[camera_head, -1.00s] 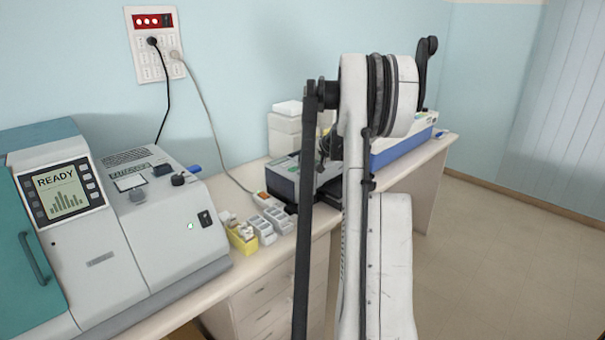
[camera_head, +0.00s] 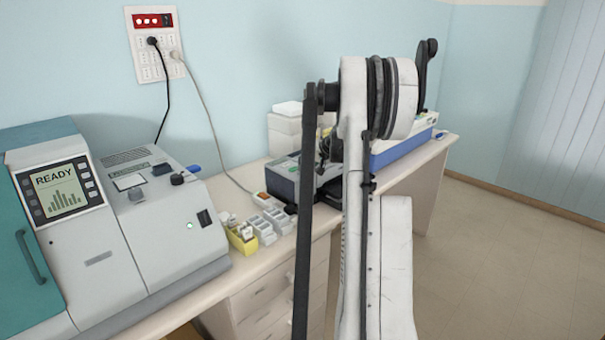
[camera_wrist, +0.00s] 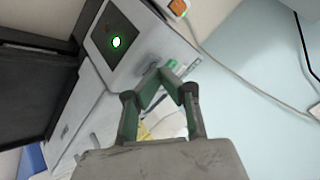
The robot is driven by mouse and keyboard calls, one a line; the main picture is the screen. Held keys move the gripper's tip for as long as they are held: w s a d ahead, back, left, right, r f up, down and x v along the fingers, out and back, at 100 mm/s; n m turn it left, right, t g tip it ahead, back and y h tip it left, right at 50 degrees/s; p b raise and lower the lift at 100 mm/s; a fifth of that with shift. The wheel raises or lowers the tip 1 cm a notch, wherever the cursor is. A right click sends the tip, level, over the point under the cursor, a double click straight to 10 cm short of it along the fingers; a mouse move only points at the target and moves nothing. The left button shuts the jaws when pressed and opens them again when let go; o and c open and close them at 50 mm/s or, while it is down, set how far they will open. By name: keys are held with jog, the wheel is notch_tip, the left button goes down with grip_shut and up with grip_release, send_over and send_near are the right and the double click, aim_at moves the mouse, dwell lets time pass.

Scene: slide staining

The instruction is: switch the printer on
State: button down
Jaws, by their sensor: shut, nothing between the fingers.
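A grey printer-like machine (camera_head: 287,178) with a dark front stands on the bench, partly hidden behind my arm in the head view. In the wrist view, a pale machine has a dark panel (camera_wrist: 118,35) with a round, glowing green button (camera_wrist: 116,42). I take it to be the same machine. My gripper (camera_wrist: 158,73) is shut and empty, its tips meeting below and to the right of the green button. I cannot tell if the tips touch the casing. In the head view my arm hides the gripper.
A large machine with a READY screen (camera_head: 58,190) stands at left. A power strip (camera_head: 266,200) with an orange switch lies near the printer; its cable runs to the wall socket. Small trays (camera_head: 268,225) and a yellow holder (camera_head: 240,238) sit at the bench's front edge. Floor at right is clear.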

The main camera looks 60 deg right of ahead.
jog(key=shift+r, duration=0.5)
jog(key=shift+r+p, duration=1.1)
jog(key=shift+r, duration=1.9)
